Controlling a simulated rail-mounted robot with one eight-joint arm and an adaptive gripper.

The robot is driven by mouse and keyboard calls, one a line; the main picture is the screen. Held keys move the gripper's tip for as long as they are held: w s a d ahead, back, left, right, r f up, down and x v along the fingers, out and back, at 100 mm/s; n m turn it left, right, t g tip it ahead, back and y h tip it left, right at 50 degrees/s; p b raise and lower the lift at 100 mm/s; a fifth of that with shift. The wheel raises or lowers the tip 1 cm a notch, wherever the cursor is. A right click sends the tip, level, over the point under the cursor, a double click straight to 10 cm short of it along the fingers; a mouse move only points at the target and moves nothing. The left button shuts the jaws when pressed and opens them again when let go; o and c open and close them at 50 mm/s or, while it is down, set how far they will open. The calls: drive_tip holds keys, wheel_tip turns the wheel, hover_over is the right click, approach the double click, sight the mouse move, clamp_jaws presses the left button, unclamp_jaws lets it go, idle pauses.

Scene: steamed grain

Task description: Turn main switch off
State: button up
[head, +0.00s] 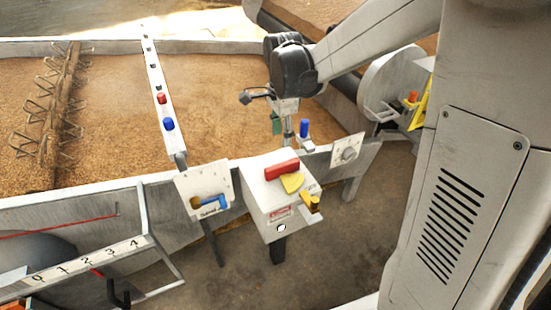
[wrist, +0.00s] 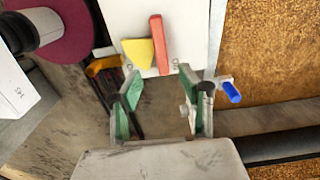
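The main switch is most likely the white box (head: 280,215) standing on a post in front of the grain bed. A red bar handle (head: 282,169) and a yellow wedge (head: 292,183) are on its top face. In the wrist view the red handle (wrist: 159,44) and yellow wedge (wrist: 138,52) show at the top, beyond my fingertips. My gripper (head: 284,128) hangs behind the box in the head view, partly hidden by its own wrist. In the wrist view my gripper (wrist: 164,90) has its green-padded fingers apart, with nothing between them. It appears apart from the handle.
A yellow-orange lever (head: 312,203) sticks out from the box's right side. A white plate with a blue lever (head: 212,203) stands to the left. A blue knob (head: 304,128) rises close to my gripper. A dial plate (head: 347,151) is at the right.

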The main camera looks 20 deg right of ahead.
sight(281, 165)
wheel_tip(281, 165, down, 13)
drive_tip(key=b, duration=0.3)
clamp_jaws()
idle(0.4)
